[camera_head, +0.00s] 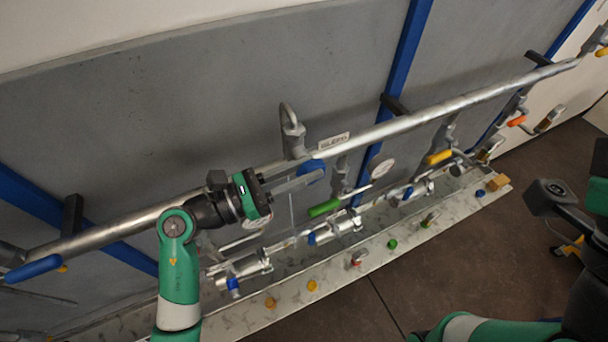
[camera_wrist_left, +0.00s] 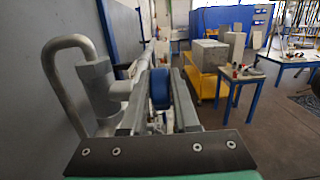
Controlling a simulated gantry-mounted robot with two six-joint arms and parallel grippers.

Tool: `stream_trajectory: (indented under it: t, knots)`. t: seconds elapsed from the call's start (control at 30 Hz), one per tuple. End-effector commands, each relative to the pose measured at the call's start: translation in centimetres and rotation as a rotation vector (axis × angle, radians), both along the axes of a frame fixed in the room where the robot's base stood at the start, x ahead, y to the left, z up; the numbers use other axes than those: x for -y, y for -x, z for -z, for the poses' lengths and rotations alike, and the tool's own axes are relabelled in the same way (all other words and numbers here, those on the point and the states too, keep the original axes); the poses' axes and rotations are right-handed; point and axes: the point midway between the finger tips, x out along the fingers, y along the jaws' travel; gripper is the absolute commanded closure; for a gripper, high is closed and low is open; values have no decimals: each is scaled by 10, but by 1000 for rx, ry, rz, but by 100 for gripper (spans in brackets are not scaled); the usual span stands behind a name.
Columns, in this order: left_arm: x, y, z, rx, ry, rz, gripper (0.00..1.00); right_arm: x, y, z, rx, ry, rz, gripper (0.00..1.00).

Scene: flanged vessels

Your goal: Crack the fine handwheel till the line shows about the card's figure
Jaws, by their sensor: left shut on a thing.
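The fine handwheel is a blue wheel (camera_head: 312,170) on the silver pipe run in the head view. My left gripper (camera_head: 302,176) reaches it from the left, its two long fingers shut on the wheel. In the left wrist view the blue wheel (camera_wrist_left: 159,88) sits between the fingers, which hide part of it. A round white-faced gauge (camera_head: 381,167) stands to the right of the wheel; its reading is too small to make out. I cannot identify a card with a figure.
A long silver pipe (camera_head: 455,102) runs along the wall. A bent pipe (camera_head: 290,125) rises beside the wheel. A green lever (camera_head: 324,207) and a yellow lever (camera_head: 438,157) stick out nearby. A metal ledge (camera_head: 330,300) below carries several coloured fittings. Open floor lies beyond it.

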Motion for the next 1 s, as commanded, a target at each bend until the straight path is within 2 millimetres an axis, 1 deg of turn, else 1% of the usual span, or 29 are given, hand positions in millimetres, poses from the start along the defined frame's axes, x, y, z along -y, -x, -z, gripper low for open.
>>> stream_trajectory:
  t: [0.03, 0.07, 0.2, 0.4, 0.43, 0.47, 0.5, 0.8, 0.87, 1.0]
  knots:
    - [0, 0, 7, 11, 16, 0, 100, 0, 0, 13, 0, 0, 0, 38]
    - [-1, 0, 6, 15, 25, 0, 100, 0, 0, 15, 0, 0, 0, 38]
    - [-1, 0, 1, 21, 38, 0, 100, 0, 0, 14, 0, 0, 0, 38]
    - [-1, 0, 0, 20, 37, 0, 100, 0, 0, 13, 0, 0, 0, 38]
    - [-1, 0, 0, 20, 37, 0, 66, 0, 0, 13, 0, 0, 0, 38]
    - [-1, 0, 0, 20, 37, 0, 60, 0, 0, 13, 0, 0, 0, 38]
    - [-1, 0, 0, 20, 37, 0, 59, 0, 0, 13, 0, 0, 0, 38]
    - [-3, 1, 1, 19, 37, -1, 59, 0, 0, 14, 0, 0, 0, 38]
    - [-8, 3, 2, 20, 37, -2, 59, 0, 0, 15, 0, 0, 0, 38]
    - [-30, 15, 7, 21, 36, -4, 59, 0, 0, 21, 0, 0, 0, 38]
